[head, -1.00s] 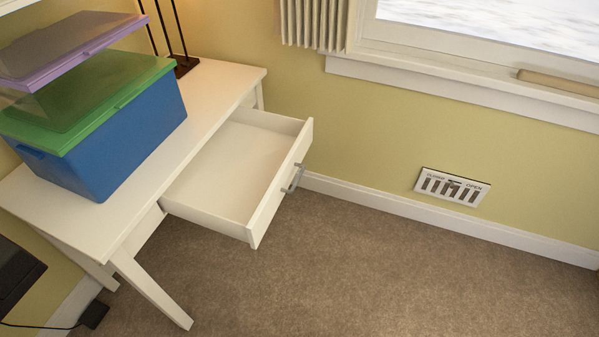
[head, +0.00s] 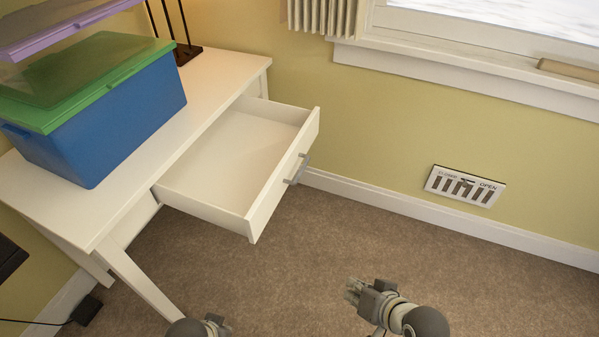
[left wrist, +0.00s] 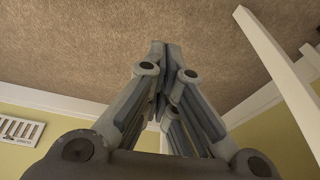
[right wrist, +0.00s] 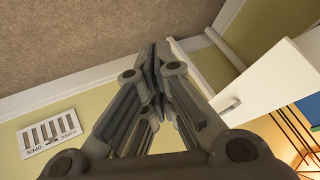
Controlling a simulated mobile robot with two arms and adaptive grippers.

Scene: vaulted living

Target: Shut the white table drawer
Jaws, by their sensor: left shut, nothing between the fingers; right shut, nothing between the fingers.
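The white table (head: 215,75) stands at the left in the head view. Its white drawer (head: 282,180) is pulled well out and looks empty, with a grey bar handle (head: 297,169) on its front. My right gripper (head: 353,290) is shut and empty over the carpet, in front of the drawer and apart from it. In the right wrist view its closed fingers (right wrist: 158,55) show, with the drawer front (right wrist: 262,90) to their right. My left gripper (head: 218,320) is at the bottom edge, partly cut off. In the left wrist view its fingers (left wrist: 164,50) are shut and empty.
A blue bin with a green lid (head: 115,110) stands on the tabletop, with a purple-lidded container (head: 60,25) above it. A table leg (head: 137,282) slants out at the lower left. A wall vent (head: 465,186) is at the right. The carpet (head: 400,245) before the drawer is clear.

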